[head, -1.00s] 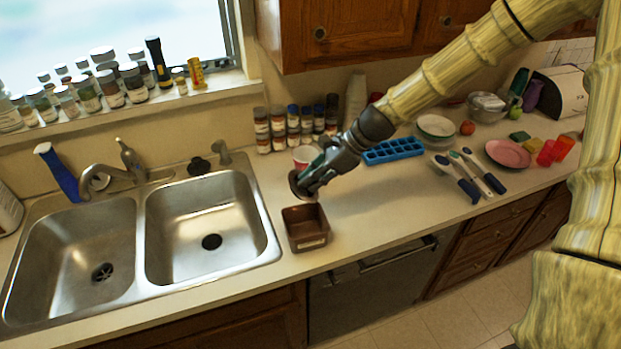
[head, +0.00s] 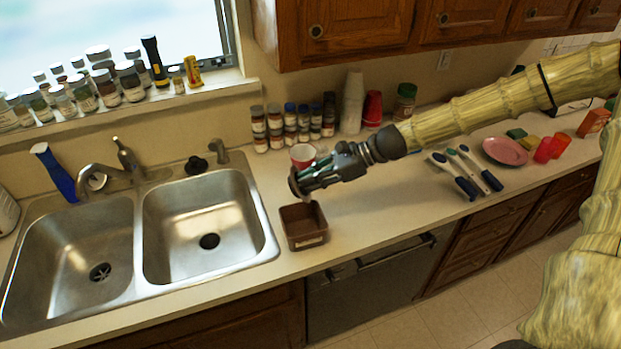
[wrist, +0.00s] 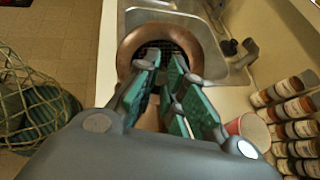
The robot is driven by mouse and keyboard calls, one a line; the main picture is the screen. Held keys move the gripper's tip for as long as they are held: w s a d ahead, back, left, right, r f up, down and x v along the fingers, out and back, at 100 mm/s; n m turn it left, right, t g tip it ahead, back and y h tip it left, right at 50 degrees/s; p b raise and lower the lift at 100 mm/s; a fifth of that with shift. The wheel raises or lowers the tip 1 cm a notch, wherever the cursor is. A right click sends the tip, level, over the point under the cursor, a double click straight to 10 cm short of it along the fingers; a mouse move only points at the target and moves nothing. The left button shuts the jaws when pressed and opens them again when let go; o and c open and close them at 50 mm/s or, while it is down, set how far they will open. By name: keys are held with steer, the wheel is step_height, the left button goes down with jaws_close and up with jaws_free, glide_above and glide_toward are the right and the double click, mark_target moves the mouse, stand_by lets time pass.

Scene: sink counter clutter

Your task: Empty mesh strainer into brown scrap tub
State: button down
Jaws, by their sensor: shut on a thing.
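My gripper (head: 308,181) is above the tub's back edge, shut on the mesh strainer (head: 293,184), which shows nearly edge-on in the head view. In the wrist view the strainer's round copper-coloured rim (wrist: 129,46) and dark mesh sit beyond my gripper (wrist: 159,68). The strainer is apart from the tub and looks steeply tilted. I cannot tell whether anything is in it. The tub is not clearly visible in the wrist view.
A red-and-white cup (head: 302,154) stands close behind my gripper, near several spice jars (head: 275,125). The double sink (head: 195,225) lies to the left. Utensils (head: 470,170) and a pink plate (head: 505,151) lie to the right.

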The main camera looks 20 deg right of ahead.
steer(key=y+b, duration=0.1)
steer(key=f+y, duration=0.1)
steer(key=y, duration=0.1)
steer(key=shift+d+t+b, duration=0.25)
steer(key=shift+t+b, duration=0.1)
steer(key=shift+t, duration=0.05)
steer(key=shift+f+t+y+b, duration=0.25)
steer(key=shift+y+b, duration=0.6)
steer(key=shift+b, duration=2.15)
steer(key=shift+f+t+y+b, duration=0.3)
steer(key=shift+y+b, duration=0.6)
steer(key=shift+b, duration=2.1)
steer(key=shift+f+t+y+b, duration=0.25)
steer(key=shift+y+b, duration=0.6)
steer(key=shift+b, duration=2.15)
steer(key=shift+a+f+t+y+b, duration=0.15)
steer(key=shift+y+b, duration=0.65)
steer(key=shift+b, duration=1.85)
steer(key=shift+a+f+t+y+b, duration=0.2)
steer(key=shift+y+b, duration=0.6)
steer(key=shift+b, duration=1.8)
steer(key=shift+d+r, duration=0.15)
